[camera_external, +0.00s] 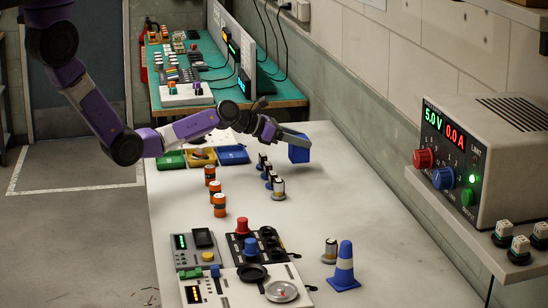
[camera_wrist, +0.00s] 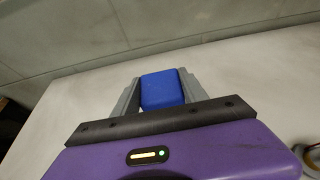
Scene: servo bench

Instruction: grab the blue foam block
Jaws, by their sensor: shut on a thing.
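The blue foam block (camera_external: 299,152) is at the far part of the white bench, beyond the row of small cylinders. My gripper (camera_external: 296,137) reaches it from the left and is shut on it. In the wrist view the blue block (camera_wrist: 162,90) sits between the two grey fingers of my gripper (camera_wrist: 160,92), with a finger against each side. I cannot tell for sure whether the block touches the bench or is lifted off it.
Dark and white cylinders (camera_external: 278,189) and orange ones (camera_external: 219,205) stand on the bench near my arm. Green, yellow and blue trays (camera_external: 233,155) lie behind. The wall is at the right.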

